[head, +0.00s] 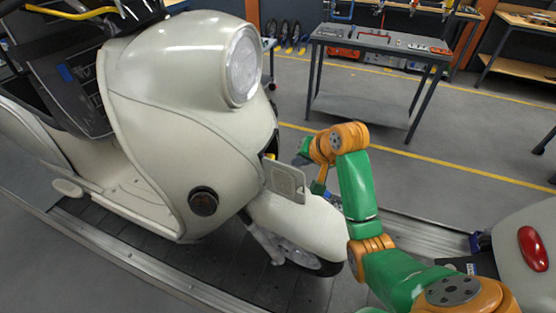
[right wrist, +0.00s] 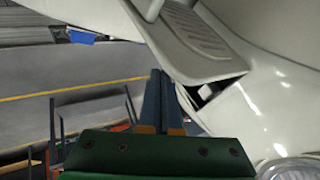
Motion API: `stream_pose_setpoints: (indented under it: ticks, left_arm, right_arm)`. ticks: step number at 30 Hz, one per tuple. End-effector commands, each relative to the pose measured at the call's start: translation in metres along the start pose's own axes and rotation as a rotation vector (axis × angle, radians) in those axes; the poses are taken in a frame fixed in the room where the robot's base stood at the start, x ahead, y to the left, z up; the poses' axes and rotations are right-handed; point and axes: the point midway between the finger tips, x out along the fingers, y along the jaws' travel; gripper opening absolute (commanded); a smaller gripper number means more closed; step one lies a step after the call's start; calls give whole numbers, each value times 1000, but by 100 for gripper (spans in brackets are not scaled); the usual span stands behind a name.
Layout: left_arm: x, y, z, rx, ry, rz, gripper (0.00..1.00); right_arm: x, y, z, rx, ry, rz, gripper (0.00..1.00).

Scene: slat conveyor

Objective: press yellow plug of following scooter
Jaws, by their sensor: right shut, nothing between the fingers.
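The cream scooter (head: 190,110) stands on the slat conveyor at the left of the head view. A hinged flap (head: 285,181) stands open on its front, above the front fender. A small yellow bit (head: 270,156), perhaps the yellow plug, shows at the flap's upper edge. My right gripper (head: 318,187) is beside the flap, partly hidden by it. In the right wrist view its blue fingers (right wrist: 160,85) are shut and empty, close beside the flap (right wrist: 187,40). A dark opening (right wrist: 208,92) shows beyond the flap; no yellow plug is clear there. My left gripper is not in view.
Another scooter's rear with a red light (head: 533,248) stands at the lower right. A grey worktable (head: 372,42) with tools stands behind on the floor. The conveyor's metal edge (head: 150,270) runs along the front. The floor between table and conveyor is clear.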

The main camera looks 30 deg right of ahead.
Motion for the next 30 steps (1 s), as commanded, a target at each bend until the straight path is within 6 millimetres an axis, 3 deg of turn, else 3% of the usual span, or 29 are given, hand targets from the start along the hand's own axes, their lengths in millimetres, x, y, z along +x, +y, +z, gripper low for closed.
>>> stream_pose_setpoints:
  ticks: [7,9,15,26,30]
  left_arm:
    - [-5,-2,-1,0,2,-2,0]
    - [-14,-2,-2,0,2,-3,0]
    - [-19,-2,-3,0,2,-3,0]
    - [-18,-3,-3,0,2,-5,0]
    - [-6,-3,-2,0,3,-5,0]
  right_arm:
    - [53,0,1,1,-5,2,0]
    - [55,-16,-1,1,-3,-2,0]
    - [67,-33,0,1,-2,1,0]
    - [70,-35,0,1,0,0,0]
    - [82,-41,-5,3,-2,-2,0]
